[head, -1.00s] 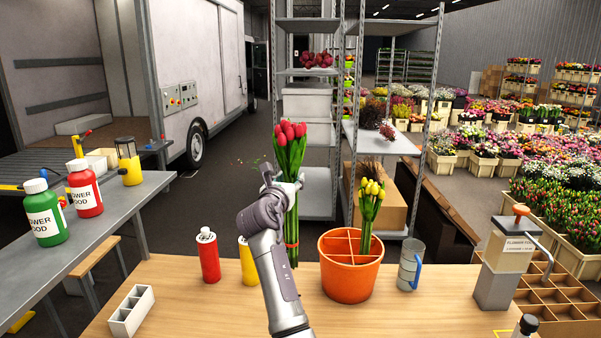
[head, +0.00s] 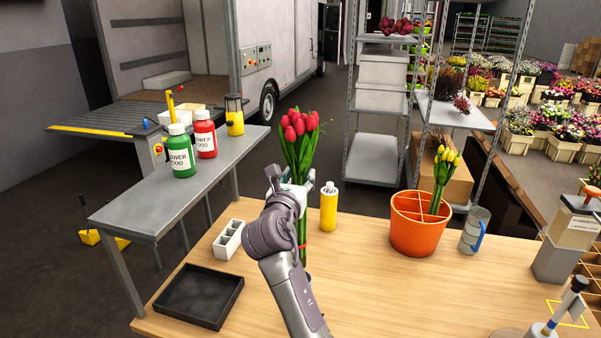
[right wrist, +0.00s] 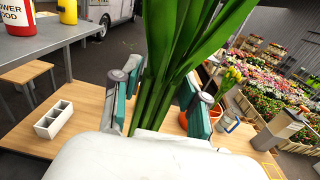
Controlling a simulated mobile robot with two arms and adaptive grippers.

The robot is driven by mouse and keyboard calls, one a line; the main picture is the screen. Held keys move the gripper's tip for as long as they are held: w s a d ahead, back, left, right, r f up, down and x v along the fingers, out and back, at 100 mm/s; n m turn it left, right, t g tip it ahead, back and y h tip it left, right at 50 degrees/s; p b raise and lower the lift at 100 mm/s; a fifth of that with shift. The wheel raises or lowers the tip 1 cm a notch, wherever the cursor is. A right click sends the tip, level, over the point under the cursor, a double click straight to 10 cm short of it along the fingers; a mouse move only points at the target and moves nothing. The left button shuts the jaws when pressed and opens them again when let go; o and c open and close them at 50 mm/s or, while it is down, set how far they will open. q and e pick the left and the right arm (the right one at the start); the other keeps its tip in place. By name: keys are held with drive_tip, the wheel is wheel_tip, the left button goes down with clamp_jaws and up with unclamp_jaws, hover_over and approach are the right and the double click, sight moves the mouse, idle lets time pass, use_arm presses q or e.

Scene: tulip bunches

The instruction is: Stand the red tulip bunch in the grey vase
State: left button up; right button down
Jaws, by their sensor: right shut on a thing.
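The red tulip bunch (head: 299,150) has red heads, long green leaves and a red band low on its stems. It stands nearly upright above the wooden table. My right gripper (head: 287,182) is shut on it; in the right wrist view the teal pads of this gripper (right wrist: 163,100) lie either side of the green stems (right wrist: 160,85). My arm hides part of the lower stems. I see nothing that is clearly a grey vase. My left gripper is not in view.
On the wooden table (head: 370,290) are a black tray (head: 200,297), a white divided holder (head: 228,240), a yellow bottle (head: 328,208), an orange pot (head: 415,235) with yellow tulips (head: 442,175), and a grey jug (head: 474,230). A grey side table (head: 165,200) holds bottles. The table's front middle is clear.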

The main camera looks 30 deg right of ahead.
sight(297, 224)
drive_tip(key=shift+w+d, duration=0.1)
drive_tip(key=shift+d, duration=0.15)
drive_tip(key=shift+a+r+p, duration=0.1)
drive_tip(key=shift+r+p, duration=0.05)
drive_tip(key=shift+p, duration=0.4)
wheel_tip(297, 224, down, 12)
drive_tip(key=b, duration=0.4)
use_arm(q)
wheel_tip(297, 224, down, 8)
drive_tip(key=b, duration=0.5)
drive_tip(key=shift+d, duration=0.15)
use_arm(e)
drive_tip(key=shift+f, duration=5.3)
drive_tip(key=shift+f, duration=0.35)
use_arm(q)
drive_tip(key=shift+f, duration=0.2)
use_arm(e)
drive_tip(key=c, duration=0.5)
unclamp_jaws()
drive_tip(key=shift+f, duration=0.1)
